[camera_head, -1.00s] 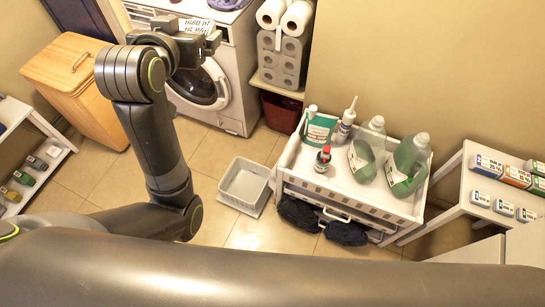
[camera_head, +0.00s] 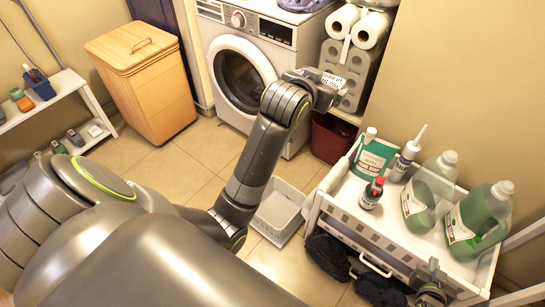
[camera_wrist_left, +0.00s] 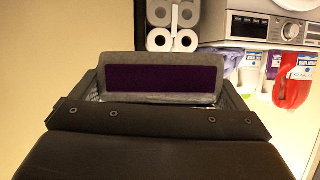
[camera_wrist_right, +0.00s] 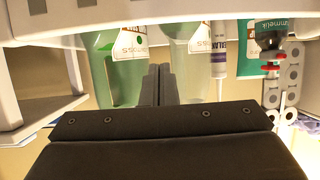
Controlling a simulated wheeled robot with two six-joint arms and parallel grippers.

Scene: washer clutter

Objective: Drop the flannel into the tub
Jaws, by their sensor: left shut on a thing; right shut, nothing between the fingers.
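The tub (camera_head: 280,212) is a light grey, open basin on the floor, partly hidden behind my left arm. My left gripper (camera_head: 318,88) is in front of the washer's right side, higher than the tub and apart from it. It is shut on a grey, folded-looking thing with a purple panel (camera_wrist_left: 160,78), which I take to be the flannel. White printed lettering shows there in the head view. My right gripper (camera_head: 432,278) is shut and empty at the trolley's front right. Its closed fingers show in the right wrist view (camera_wrist_right: 156,84).
The white trolley (camera_head: 350,205) carries green jugs (camera_head: 480,218) and smaller bottles, with dark bundles (camera_head: 328,254) below. The washer (camera_head: 240,70), a maroon bin (camera_head: 332,138) and paper rolls (camera_head: 345,65) stand behind. A wooden hamper (camera_head: 145,85) is left. Floor between hamper and tub is clear.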

